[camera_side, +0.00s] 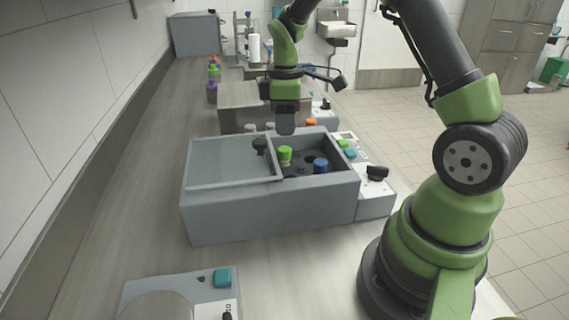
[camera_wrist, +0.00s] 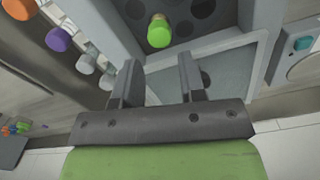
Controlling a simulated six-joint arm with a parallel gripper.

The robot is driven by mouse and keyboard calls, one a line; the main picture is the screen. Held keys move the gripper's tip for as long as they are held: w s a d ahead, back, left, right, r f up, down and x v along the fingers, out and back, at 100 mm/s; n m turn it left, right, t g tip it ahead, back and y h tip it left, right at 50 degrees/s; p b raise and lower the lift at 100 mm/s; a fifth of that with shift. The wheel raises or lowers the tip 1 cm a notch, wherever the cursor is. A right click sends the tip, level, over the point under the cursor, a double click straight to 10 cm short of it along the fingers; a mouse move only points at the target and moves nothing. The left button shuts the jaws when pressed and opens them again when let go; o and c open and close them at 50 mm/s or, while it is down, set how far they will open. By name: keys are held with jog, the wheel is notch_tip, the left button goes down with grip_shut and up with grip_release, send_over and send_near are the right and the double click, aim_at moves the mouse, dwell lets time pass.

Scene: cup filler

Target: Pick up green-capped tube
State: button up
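The green-capped tube (camera_side: 285,153) stands in the open right part of a grey box (camera_side: 230,212), near the edge of its sliding cover. Only its cap and a little of its body show. In the wrist view its green cap (camera_wrist: 159,33) is near the top centre, ahead of my fingertips and roughly in line with the gap between them. My gripper (camera_side: 286,122) hangs above the box's far side, apart from the cap. In the wrist view my gripper (camera_wrist: 158,72) is open, with nothing held between its two fingers.
A blue-capped tube (camera_side: 320,165) stands right of the green one in the box. A translucent cover (camera_side: 228,172) lies over the left part. A control panel (camera_side: 376,190) adjoins the box's right side. Orange (camera_wrist: 16,7) and purple (camera_wrist: 58,40) caps lie beyond the box.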

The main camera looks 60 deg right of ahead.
aim_at(285, 149)
notch_tip(285, 149, down, 7)
jog(key=shift+w+f, duration=0.1)
jog(key=shift+f, duration=0.05)
dwell(0.4)
jog(key=c, duration=0.6)
